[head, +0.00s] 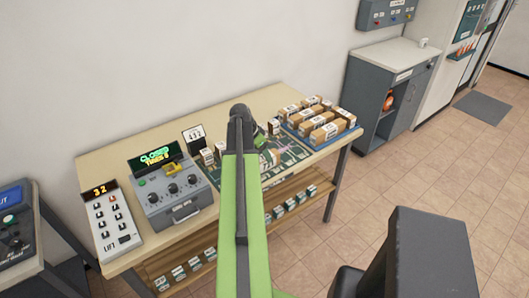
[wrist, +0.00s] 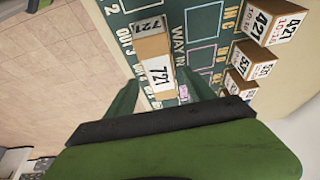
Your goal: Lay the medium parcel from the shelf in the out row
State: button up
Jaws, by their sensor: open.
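My gripper (wrist: 160,80) is open in the wrist view, its two green fingers on either side of the near end of a brown parcel marked 721 (wrist: 152,46). Whether the fingers touch it I cannot tell. The parcel lies on the green mat (wrist: 203,24), whose printed rows include one that seems to read OUT. In the head view my green arm reaches over the mat (head: 285,158) and hides most of the gripper. A brown parcel (head: 268,158) shows beside the arm there. Which parcel is the medium one is not clear.
Several parcels sit in a blue tray (head: 328,144) at the table's right. A grey control box (head: 172,192) and a keypad (head: 112,222) stand left. The lower shelf (head: 300,188) holds small labelled boxes.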

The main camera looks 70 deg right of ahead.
jog(key=p+v, duration=0.3)
jog(key=v, duration=0.2)
jog(key=shift+r, duration=0.15)
jog(key=shift+a, duration=0.1)
